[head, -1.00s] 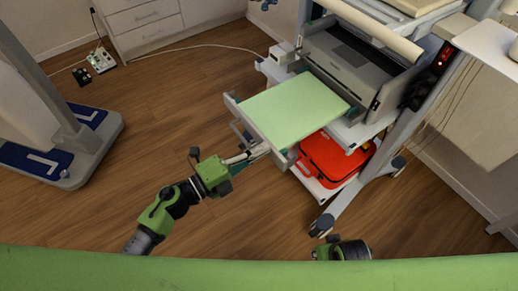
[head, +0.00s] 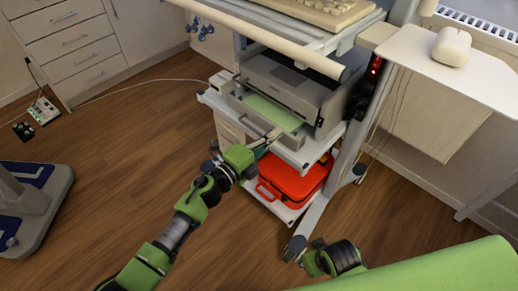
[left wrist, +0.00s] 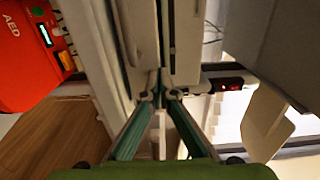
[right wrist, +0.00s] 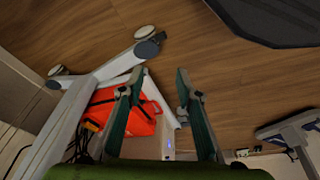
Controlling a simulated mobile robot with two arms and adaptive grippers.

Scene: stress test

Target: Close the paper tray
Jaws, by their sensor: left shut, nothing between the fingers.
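The paper tray (head: 284,128) belongs to the grey printer (head: 292,86) on the cart. It sticks out a short way, with a strip of pale green paper (head: 272,112) showing. My left gripper (head: 272,136) is shut and empty, its tips at the tray's front; I cannot tell whether they touch it. In the left wrist view, the closed fingertips (left wrist: 161,94) point at pale panels. My right gripper (right wrist: 158,78) is open and empty, low in front of the cart; its arm shows at the bottom of the head view.
A red AED case (head: 292,182) lies on the shelf below the printer, also visible in the left wrist view (left wrist: 28,62). The cart's leg (head: 318,212) reaches toward my right arm. A keyboard (head: 318,10) sits on top.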

